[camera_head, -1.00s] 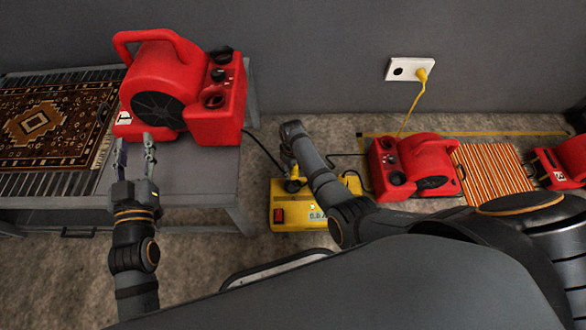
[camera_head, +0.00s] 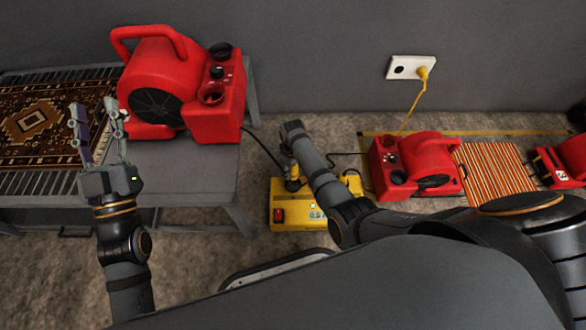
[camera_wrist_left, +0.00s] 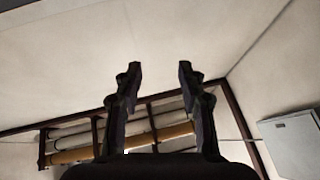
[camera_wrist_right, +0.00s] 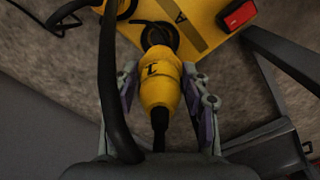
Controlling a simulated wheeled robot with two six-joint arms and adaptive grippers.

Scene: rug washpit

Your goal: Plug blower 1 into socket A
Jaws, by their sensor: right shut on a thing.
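In the right wrist view my right gripper (camera_wrist_right: 160,105) is shut on a yellow plug (camera_wrist_right: 160,85) marked 1, with a black cord at its rear. The plug's nose meets a round dark socket (camera_wrist_right: 158,35) beside the letter A on the yellow power box (camera_wrist_right: 205,20). I cannot tell how deep it sits. In the head view the box (camera_head: 300,222) is on the floor, and my right arm partly hides gripper and plug. A red blower (camera_head: 165,85) stands on the bench, its cord running down towards the box. My left gripper (camera_head: 96,115) is open and empty, left of this blower.
The box has a red switch (camera_wrist_right: 238,14), and another cord enters it at upper left in the right wrist view. A second red blower (camera_head: 415,165) and a striped rug (camera_head: 495,170) lie right of the box. A wall outlet (camera_head: 405,67) holds a yellow plug.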

